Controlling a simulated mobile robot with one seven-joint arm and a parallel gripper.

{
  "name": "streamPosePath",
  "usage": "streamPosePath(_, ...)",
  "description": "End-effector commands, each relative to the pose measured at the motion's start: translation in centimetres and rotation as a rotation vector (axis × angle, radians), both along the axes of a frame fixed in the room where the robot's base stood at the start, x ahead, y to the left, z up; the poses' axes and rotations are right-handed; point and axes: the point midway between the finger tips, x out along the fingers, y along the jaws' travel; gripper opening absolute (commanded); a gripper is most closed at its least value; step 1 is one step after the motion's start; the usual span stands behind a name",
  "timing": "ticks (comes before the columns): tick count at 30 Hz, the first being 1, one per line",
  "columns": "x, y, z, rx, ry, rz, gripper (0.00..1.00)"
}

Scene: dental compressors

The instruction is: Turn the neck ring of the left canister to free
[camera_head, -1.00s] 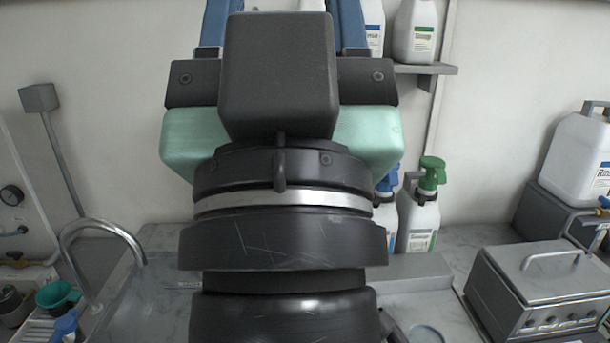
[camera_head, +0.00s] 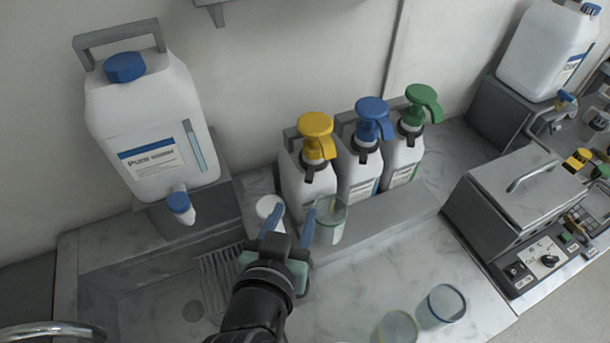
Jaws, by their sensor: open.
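The leftmost of three white pump canisters (camera_head: 307,192) has a yellow pump head (camera_head: 316,130). A dark neck ring (camera_head: 311,167) sits below the head, with a tab at the front; I cannot tell its set position. The canister stands upright in a grey rack. My gripper (camera_head: 291,222) is open, its two blue fingers apart and pointing up the picture. It is in front of and below this canister in the picture, not at its neck. Nothing shows held. The canister's lower part is partly hidden by a clear cup and the rack front.
A clear cup (camera_head: 331,222) is close by my right finger. A white round-topped item (camera_head: 268,208) is by the left finger. Canisters with blue (camera_head: 372,115) and green (camera_head: 420,103) heads stand to the right. A large water jug (camera_head: 150,130) is left. Two glasses (camera_head: 441,306) stand at the front.

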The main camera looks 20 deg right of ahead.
Motion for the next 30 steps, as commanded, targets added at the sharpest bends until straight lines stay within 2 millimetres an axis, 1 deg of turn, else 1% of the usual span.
streamPosePath(1,0.7,-0.6,-0.2,-0.001,0.002,-0.004,0.5)
streamPosePath(9,4.6,-3.1,-2.0,-0.001,-0.001,-0.001,0.5)
streamPosePath(16,7.3,-4.8,-3.3,0.0,-0.002,0.001,0.5)
streamPosePath(21,8.3,-5.4,-3.9,0.0,-0.002,0.001,0.5)
streamPosePath(30,8.7,-5.7,-4.2,0.0,-0.003,0.001,0.5)
